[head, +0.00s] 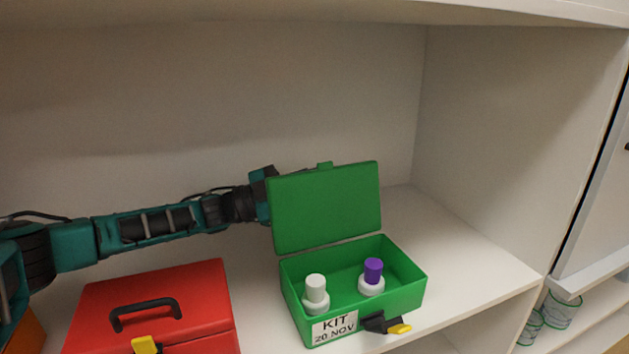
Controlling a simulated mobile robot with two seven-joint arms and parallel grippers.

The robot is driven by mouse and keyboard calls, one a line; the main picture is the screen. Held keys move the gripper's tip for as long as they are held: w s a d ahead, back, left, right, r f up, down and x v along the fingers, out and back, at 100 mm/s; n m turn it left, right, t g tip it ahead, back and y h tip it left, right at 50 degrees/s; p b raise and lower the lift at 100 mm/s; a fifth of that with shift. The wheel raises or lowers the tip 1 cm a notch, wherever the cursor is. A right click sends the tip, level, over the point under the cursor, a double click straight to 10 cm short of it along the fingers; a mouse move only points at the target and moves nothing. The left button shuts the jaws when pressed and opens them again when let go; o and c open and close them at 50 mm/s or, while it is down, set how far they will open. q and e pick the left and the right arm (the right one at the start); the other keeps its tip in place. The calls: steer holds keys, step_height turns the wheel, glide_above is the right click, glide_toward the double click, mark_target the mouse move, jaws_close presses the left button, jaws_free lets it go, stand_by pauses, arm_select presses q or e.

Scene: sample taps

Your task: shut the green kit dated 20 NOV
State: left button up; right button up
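The green kit (409,291) stands on the shelf with its lid (325,207) raised, leaning slightly back. Its front label (334,328) reads KIT 20 NOV. A dark latch with a yellow tab (398,328) sticks out at the front. A white-capped bottle (316,290) and a purple-capped bottle (372,277) stand inside. My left gripper (264,190) is at the lid's left edge, partly behind the lid. Its fingertips are hidden, so I cannot tell whether it is open or touches the lid. My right gripper is not in view.
A shut red kit (195,293) with a black handle and yellow latch stands left of the green kit. An orange object (27,334) shows at the lower left. The cupboard side wall (510,140) rises at right. Bare shelf (455,247) lies between it and the green kit.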

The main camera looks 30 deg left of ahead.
arm_select(q)
steer(key=shift+w+d, duration=0.15)
steer(key=shift+d, duration=0.05)
steer(key=shift+c, duration=0.2)
jaws_close()
